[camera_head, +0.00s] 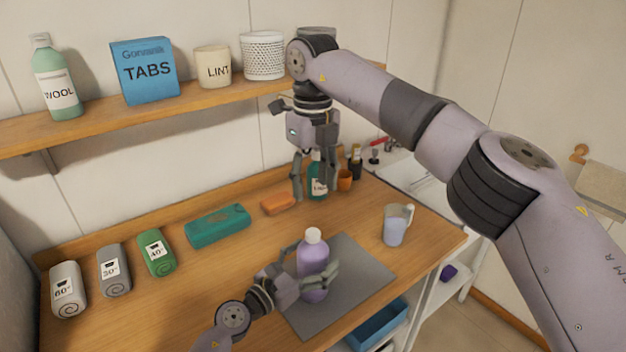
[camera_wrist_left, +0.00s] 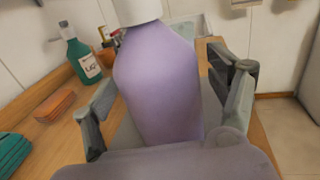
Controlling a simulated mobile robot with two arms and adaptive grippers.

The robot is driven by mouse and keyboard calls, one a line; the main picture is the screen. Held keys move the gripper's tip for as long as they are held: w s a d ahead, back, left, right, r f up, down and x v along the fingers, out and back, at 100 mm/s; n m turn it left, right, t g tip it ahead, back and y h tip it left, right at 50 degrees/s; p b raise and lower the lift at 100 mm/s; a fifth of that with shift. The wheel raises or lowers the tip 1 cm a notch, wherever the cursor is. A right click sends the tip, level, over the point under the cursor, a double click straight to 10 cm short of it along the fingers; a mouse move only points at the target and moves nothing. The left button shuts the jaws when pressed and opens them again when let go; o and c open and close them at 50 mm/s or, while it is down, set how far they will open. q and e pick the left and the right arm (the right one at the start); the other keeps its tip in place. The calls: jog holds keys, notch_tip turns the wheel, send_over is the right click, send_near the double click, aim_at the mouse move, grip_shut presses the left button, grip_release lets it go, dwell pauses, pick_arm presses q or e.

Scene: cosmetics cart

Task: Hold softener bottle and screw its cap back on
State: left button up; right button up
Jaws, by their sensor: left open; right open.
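The softener bottle (camera_head: 313,268) is purple and stands upright on a grey mat (camera_head: 355,284). A white cap (camera_head: 313,235) sits at its top; I cannot tell how tightly it is seated. My left gripper (camera_head: 318,272) is open, with its fingers on either side of the bottle's body. In the left wrist view the bottle (camera_wrist_left: 160,85) fills the space between the open fingers (camera_wrist_left: 168,105), and its upper end is cut off by the frame. My right gripper (camera_head: 309,178) is open, pointing down in front of a green bottle (camera_head: 317,184) at the back of the counter.
A pale purple cup (camera_head: 397,225) stands right of the mat. A wall shelf (camera_head: 120,116) holds several containers above. The wooden front-left counter is clear.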

pick_arm(q)
jog(key=v, duration=1.2)
